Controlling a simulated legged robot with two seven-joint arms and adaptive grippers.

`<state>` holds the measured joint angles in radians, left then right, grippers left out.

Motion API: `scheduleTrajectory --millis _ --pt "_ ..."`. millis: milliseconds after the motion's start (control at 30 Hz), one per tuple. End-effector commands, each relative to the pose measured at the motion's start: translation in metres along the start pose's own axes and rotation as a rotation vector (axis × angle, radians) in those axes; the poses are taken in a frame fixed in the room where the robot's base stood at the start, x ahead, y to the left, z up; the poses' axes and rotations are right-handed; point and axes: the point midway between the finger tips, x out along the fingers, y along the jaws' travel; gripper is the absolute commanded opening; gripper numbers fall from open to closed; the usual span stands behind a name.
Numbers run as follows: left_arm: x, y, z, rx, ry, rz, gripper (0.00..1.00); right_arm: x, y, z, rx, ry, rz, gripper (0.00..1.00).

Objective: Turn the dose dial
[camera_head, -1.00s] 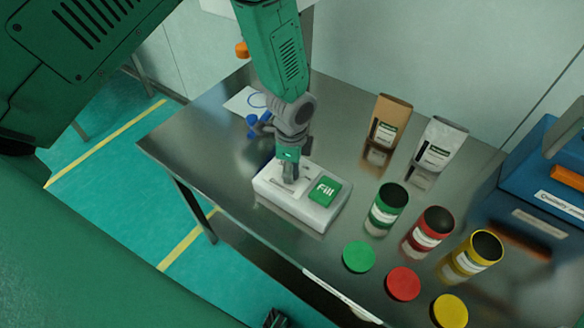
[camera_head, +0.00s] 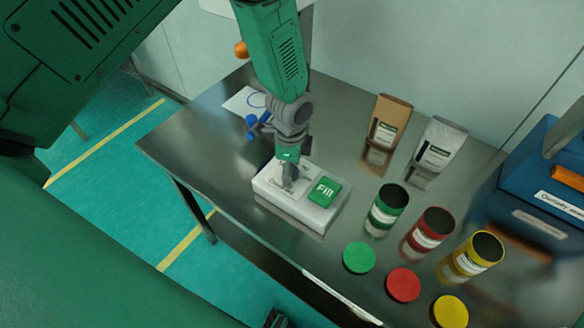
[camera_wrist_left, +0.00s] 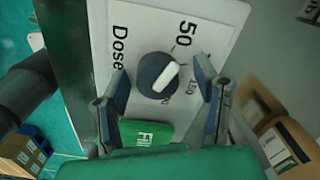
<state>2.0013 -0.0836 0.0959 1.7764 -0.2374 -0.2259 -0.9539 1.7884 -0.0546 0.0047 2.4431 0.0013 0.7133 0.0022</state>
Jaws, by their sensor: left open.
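The dose dial (camera_wrist_left: 156,74) is a dark round knob with a white pointer bar, in the middle of the left wrist view. It sits on a pale panel marked "Dose" and "50"; its pointer tilts up and right. My left gripper (camera_wrist_left: 161,82) is open, with one finger on each side of the dial. I cannot tell whether the fingers touch it. In the head view my left gripper (camera_head: 289,184) points down over the white dosing box (camera_head: 318,217) and hides the dial. A green "Fill" button (camera_head: 324,191) is on the box beside the gripper.
Green (camera_head: 386,211), red (camera_head: 427,232) and yellow (camera_head: 471,256) open jars stand right of the box, their lids lying in front. Two pouches (camera_head: 389,122) stand behind. A blue case (camera_head: 545,165) is at the right. The table's front edge is close to the box.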

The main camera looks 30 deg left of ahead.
Motion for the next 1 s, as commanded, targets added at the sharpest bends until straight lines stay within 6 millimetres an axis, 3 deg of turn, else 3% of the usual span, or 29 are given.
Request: scheduleTrajectory --millis 167,600,767,1000 --pt "-0.018 -0.002 -0.001 0.001 0.001 -0.003 0.56 -0.001 0.000 0.003 0.000 -0.002 0.000 0.00" --pt "-0.103 -0.004 -0.001 -0.001 0.002 0.000 0.56 -0.001 0.000 0.003 0.000 -0.002 0.000 0.00" --pt "-0.115 -0.004 -0.001 0.000 0.001 0.002 0.56 -0.001 0.000 0.002 0.000 -0.002 0.000 0.00" --pt "-0.117 -0.003 -0.001 0.000 0.000 0.003 0.56 -0.001 0.000 0.002 0.000 -0.002 0.000 0.00"
